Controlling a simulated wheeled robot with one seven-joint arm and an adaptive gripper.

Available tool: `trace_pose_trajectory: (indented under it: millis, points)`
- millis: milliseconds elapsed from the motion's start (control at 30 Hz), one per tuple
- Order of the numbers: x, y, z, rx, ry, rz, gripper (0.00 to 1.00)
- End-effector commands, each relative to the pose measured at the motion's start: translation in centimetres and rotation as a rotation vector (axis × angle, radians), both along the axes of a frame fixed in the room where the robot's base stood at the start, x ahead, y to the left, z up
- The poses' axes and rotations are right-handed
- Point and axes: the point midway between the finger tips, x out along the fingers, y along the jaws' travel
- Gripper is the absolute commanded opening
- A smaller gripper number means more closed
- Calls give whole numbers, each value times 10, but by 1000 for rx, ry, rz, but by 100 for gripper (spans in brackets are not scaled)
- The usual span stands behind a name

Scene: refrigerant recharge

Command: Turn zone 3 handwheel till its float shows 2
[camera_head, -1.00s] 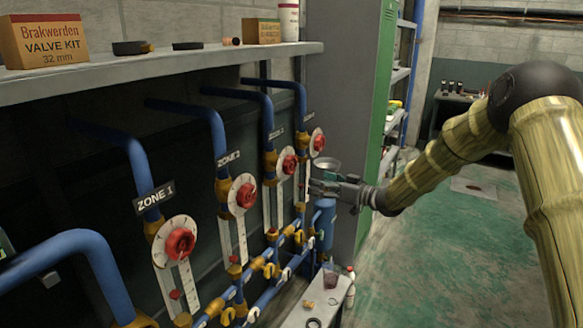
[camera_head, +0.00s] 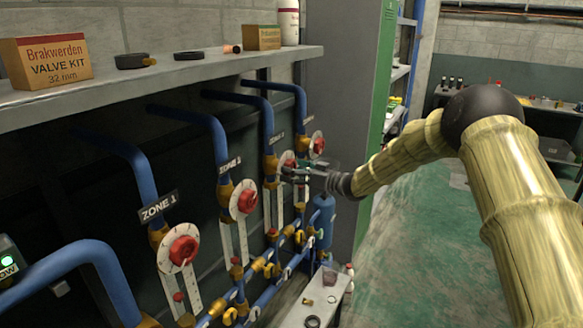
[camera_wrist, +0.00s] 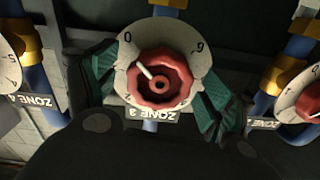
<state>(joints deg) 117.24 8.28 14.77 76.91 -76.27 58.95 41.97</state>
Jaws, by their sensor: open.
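The zone 3 handwheel (camera_head: 286,160) is a red knob on a white numbered dial, third along the row of valves. It fills the middle of the wrist view (camera_wrist: 172,84), which shows the scene upside down, with the ZONE 3 label (camera_wrist: 148,113) beside it. A white pointer mark lies on the red knob. My gripper (camera_head: 296,172) is open at the handwheel. Its green fingers (camera_wrist: 158,82) stand on either side of the knob; I cannot tell whether they touch it. A white gauge strip (camera_head: 279,208) hangs below the dial; its float reading is too small to read.
Zone 2 handwheel (camera_head: 243,199) and zone 1 handwheel (camera_head: 182,250) stand nearer on the left. Zone 4 handwheel (camera_head: 317,145) is just beyond. A shelf (camera_head: 200,72) runs above the pipes. A green cabinet (camera_head: 375,75) stands behind; open floor (camera_head: 425,240) lies right.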

Motion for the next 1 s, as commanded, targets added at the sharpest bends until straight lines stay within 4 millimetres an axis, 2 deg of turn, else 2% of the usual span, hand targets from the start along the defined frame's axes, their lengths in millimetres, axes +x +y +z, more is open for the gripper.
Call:
trace_pose_trajectory:
  millis: [367,433,633,1000]
  points:
    - [3,5,-1,0,1,0,83]
    - [3,5,0,0,0,0,76]
    - [3,5,0,0,1,0,40]
    - [3,4,-2,-18,-31,-1,38]
